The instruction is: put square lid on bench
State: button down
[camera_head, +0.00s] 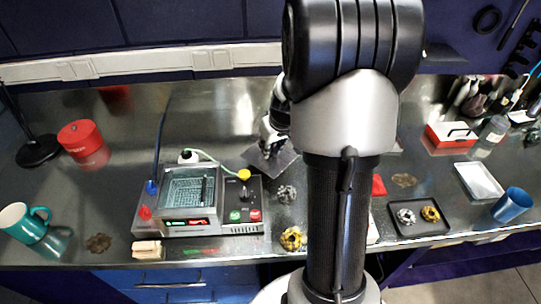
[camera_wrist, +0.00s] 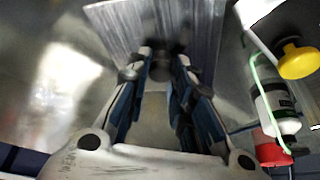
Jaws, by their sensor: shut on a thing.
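The square lid (camera_head: 285,158) is a flat grey metal plate in the head view, behind and right of the open-topped bath unit (camera_head: 190,222). My gripper (camera_head: 268,146) is over it, with its fingers pointing down and partly hidden by my arm. In the wrist view the brushed lid (camera_wrist: 205,22) lies at the fingertips, and my gripper (camera_wrist: 165,62) is shut on a dark part at its middle. I cannot tell whether the lid touches the steel bench (camera_head: 225,115).
A red tin (camera_head: 80,138) and teal mug (camera_head: 24,222) are at left. A black parts tray (camera_head: 420,226) and blue cup (camera_head: 511,204) are at right. The bench behind the bath is mostly clear.

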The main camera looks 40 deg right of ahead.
jog(key=shift+f+b, duration=0.35)
jog(key=shift+f, duration=1.1)
jog(key=shift+f, duration=0.15)
jog(key=c, duration=1.4)
grip_release()
jog(key=p+v, duration=0.3)
jog(key=v, duration=0.9)
jog(key=shift+p, duration=0.4)
jog(key=shift+d, duration=0.1)
